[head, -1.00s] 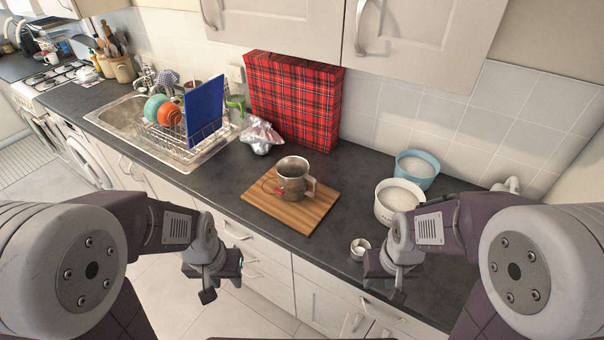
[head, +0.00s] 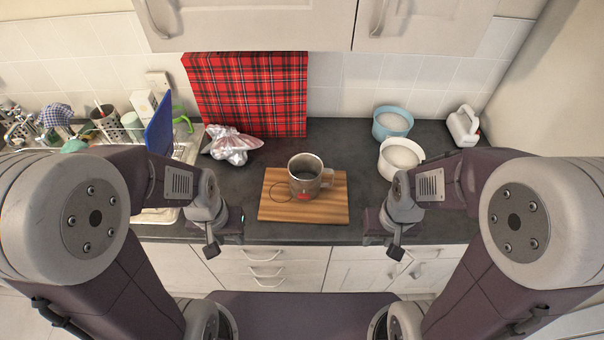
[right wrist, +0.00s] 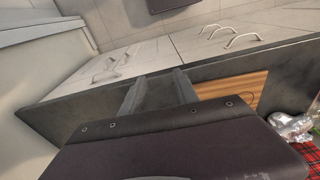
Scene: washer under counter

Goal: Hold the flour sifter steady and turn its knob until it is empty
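A grey metal flour sifter (head: 307,168) stands upright on a wooden board (head: 335,206) on the dark counter, its mug-like handle pointing right. A red knob (head: 305,197) shows low on its near side, with a thin wire loop to the left. The inside is dark and its contents cannot be made out. My left gripper (head: 212,250) hangs in front of the counter edge, left of the board, apart from the sifter; its opening cannot be judged. My right gripper (head: 393,250) hangs in front to the right; in the right wrist view (right wrist: 157,92) its fingers are apart and empty.
A white bowl (head: 384,172) and a blue bowl (head: 377,132) with white contents stand right of the board. Behind are a red tartan box (head: 250,95) and a crumpled silvery bag (head: 232,142). A dish rack and blue board (head: 159,125) are left. Counter around the board is clear.

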